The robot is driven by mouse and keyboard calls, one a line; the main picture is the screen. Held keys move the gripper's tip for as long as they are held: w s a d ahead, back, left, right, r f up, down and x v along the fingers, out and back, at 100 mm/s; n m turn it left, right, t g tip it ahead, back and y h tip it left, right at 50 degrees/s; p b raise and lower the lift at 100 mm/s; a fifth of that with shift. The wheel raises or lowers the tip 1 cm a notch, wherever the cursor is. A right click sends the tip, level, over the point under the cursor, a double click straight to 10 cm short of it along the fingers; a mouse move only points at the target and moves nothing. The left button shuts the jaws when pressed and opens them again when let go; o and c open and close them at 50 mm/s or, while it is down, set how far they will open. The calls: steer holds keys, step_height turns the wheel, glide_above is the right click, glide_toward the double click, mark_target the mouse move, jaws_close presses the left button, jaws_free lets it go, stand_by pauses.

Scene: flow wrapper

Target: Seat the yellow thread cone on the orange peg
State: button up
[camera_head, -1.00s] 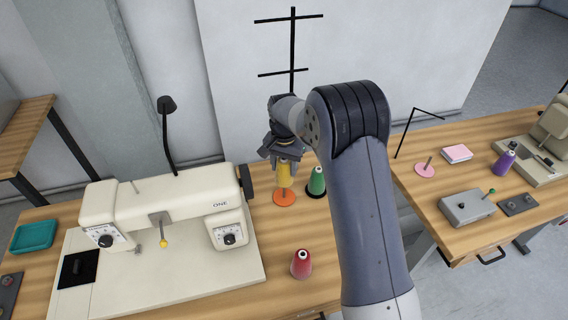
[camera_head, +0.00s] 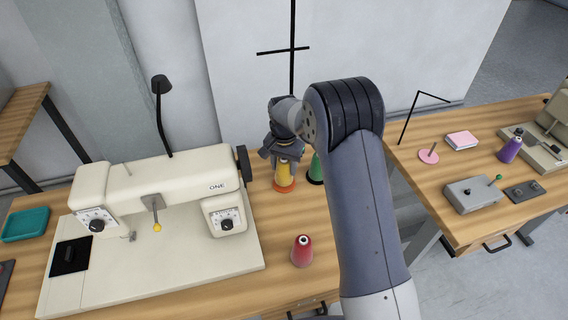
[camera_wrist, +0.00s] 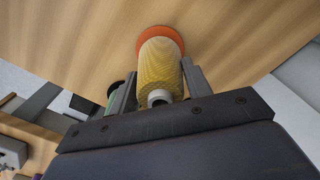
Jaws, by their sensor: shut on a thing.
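The peg's post is hidden by the cone. My gripper (camera_head: 284,158) is shut on the cone's upper part; its fingers (camera_wrist: 158,82) lie on both sides of it in the wrist view.
A green cone (camera_head: 316,167) stands close right of the orange base, partly behind my arm. A red cone (camera_head: 302,250) stands nearer the front. A sewing machine (camera_head: 160,200) fills the left. A second table holds a pink peg (camera_head: 429,156) and purple cone (camera_head: 510,149).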

steer(key=shift+f, duration=0.25)
steer(key=o, duration=1.1)
steer(key=shift+o, duration=0.2)
step_height(320, 180, up, 11)
steer(key=shift+b, duration=0.45)
steer(key=shift+f, duration=0.1)
